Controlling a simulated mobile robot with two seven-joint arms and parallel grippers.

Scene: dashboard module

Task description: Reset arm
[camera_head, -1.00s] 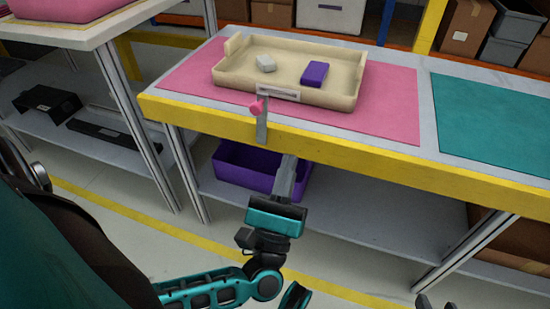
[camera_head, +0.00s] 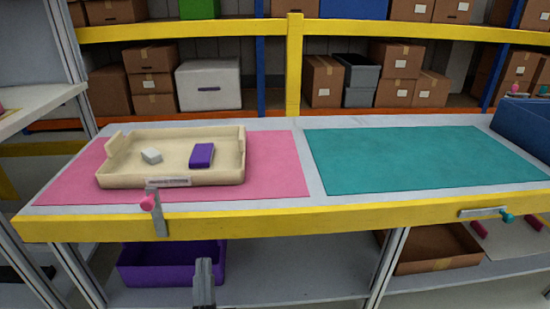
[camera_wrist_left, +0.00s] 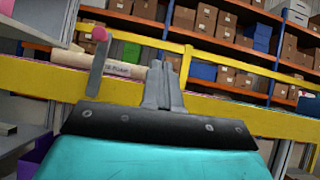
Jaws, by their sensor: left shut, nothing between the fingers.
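My left gripper (camera_head: 204,284) shows at the bottom of the head view, in front of the table's yellow front edge and below the tabletop. Its fingers are shut with nothing between them. In the left wrist view the shut fingers (camera_wrist_left: 160,85) point towards the yellow table edge, apart from the clamp with the pink knob (camera_wrist_left: 98,48). My right gripper is not in the head view.
The teal mat (camera_head: 420,158) is bare. A purple bin (camera_head: 170,270) stands on the lower shelf. A blue bin (camera_head: 522,130) is at right.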

